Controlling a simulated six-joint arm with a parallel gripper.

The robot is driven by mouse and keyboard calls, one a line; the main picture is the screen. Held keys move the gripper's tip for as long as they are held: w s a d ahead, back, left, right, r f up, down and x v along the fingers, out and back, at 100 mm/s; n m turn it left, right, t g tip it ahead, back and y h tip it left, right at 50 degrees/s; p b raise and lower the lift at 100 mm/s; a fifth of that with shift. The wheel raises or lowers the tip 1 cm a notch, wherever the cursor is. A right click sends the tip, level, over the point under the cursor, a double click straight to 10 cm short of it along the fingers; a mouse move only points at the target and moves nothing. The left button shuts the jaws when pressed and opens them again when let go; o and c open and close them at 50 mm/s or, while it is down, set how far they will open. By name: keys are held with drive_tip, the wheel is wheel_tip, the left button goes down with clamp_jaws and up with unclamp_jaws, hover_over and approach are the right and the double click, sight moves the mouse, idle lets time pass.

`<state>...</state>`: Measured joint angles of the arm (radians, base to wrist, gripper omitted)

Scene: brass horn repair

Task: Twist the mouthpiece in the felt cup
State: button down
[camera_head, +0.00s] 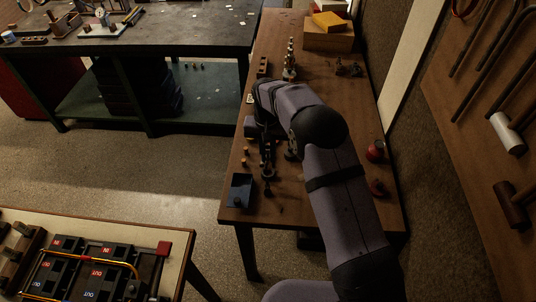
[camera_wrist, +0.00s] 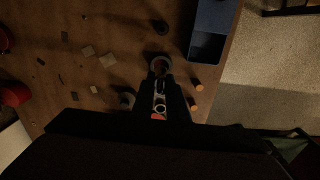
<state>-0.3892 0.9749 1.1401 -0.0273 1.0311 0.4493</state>
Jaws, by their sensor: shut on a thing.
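My gripper (camera_wrist: 161,92) reaches down over the brown bench. It also shows in the head view (camera_head: 267,168), small and dark. Its jaws are shut on a small silvery piece, which looks like the mouthpiece (camera_wrist: 159,103), with a ring-like end. A round, grey-rimmed cup with a brownish inside, which looks like the felt cup (camera_wrist: 159,64), is at the fingertips in the wrist view. The fingers hide part of it. I cannot tell how deep the mouthpiece sits in the cup.
A blue tray (camera_wrist: 208,46) stands close by at the bench edge. Small corks (camera_wrist: 197,84) lie beside the fingers. A grey round piece (camera_wrist: 127,100) is on the other side. Red round items (camera_head: 376,151) stand at the bench's right. Scraps (camera_wrist: 107,59) lie on the bench.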

drive_tip(key=shift+r+p, duration=0.65)
drive_tip(key=shift+r, duration=0.55)
drive_tip(key=shift+d+f, duration=0.15)
drive_tip(key=shift+d, duration=0.25)
drive_tip(key=s+d+f+b, duration=0.2)
drive_tip(key=s+d+b, duration=0.1)
drive_tip(key=s+d, duration=0.4)
drive_tip(key=s+d+f+b, duration=0.2)
drive_tip(key=s+d, duration=0.4)
drive_tip(key=d, duration=0.6)
drive_tip(key=shift+s+n+b, duration=0.3)
drive_tip(key=shift+s+b, duration=0.1)
drive_tip(key=shift+b, duration=0.5)
drive_tip(key=shift+w, duration=0.1)
